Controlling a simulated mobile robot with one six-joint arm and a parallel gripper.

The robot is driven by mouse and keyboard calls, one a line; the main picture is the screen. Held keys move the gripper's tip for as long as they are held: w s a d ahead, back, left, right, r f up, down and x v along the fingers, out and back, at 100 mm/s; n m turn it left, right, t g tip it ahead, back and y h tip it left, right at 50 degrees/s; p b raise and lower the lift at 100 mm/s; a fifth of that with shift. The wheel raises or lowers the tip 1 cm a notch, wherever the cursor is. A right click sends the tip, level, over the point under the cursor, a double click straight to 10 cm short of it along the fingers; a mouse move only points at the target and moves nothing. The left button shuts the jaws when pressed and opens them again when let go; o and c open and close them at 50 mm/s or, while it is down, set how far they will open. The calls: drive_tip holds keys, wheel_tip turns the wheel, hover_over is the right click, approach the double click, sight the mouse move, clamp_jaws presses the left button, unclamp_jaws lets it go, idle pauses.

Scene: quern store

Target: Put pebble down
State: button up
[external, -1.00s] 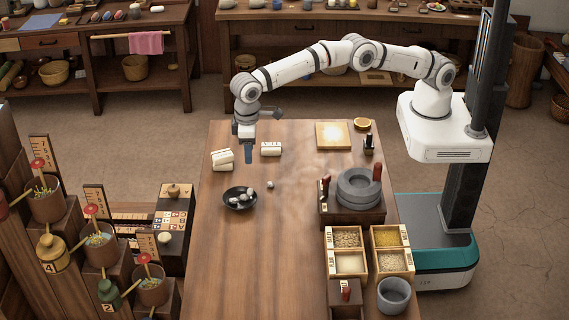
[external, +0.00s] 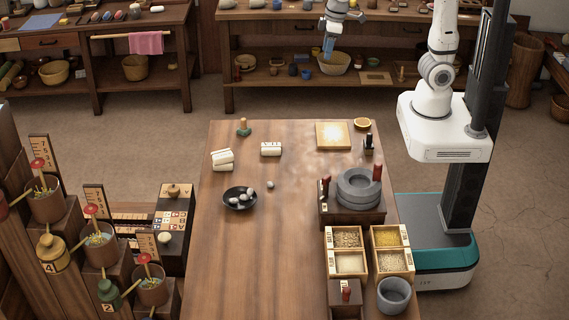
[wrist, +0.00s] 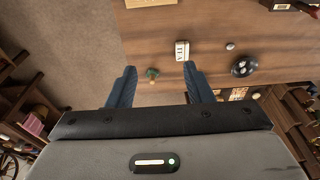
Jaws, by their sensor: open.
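A small grey pebble (external: 270,184) lies alone on the wooden table (external: 235,265), just right of a dark bowl (external: 233,206) that holds several pale pebbles. The lone pebble (wrist: 230,46) and the bowl (wrist: 238,72) also show in the wrist view, toward the upper right. My gripper (external: 328,50) is raised beyond the table's far edge, in front of the back bench in the picture and well away from the pebble. In the wrist view my gripper (wrist: 160,66) has its two blue fingers wide apart with nothing between them.
A green-based, tan-topped piece (external: 243,128) stands near the table's far left corner. White blocks (external: 222,160) and a labelled white block (external: 271,149) lie nearby. A stone quern (external: 358,190) and grain boxes (external: 348,262) line the right side. The table's front left is clear.

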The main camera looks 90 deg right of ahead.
drive_tip(key=s+d+f, duration=0.2)
drive_tip(key=s+f, duration=0.1)
drive_tip(key=s, duration=0.5)
drive_tip(key=s+d+f, duration=0.2)
drive_tip(key=s+d, duration=0.1)
drive_tip(key=s, duration=0.4)
drive_tip(key=shift+s+d+f+t, duration=0.2)
drive_tip(key=shift+s+f+t, duration=0.1)
drive_tip(key=shift+s+f, duration=0.1)
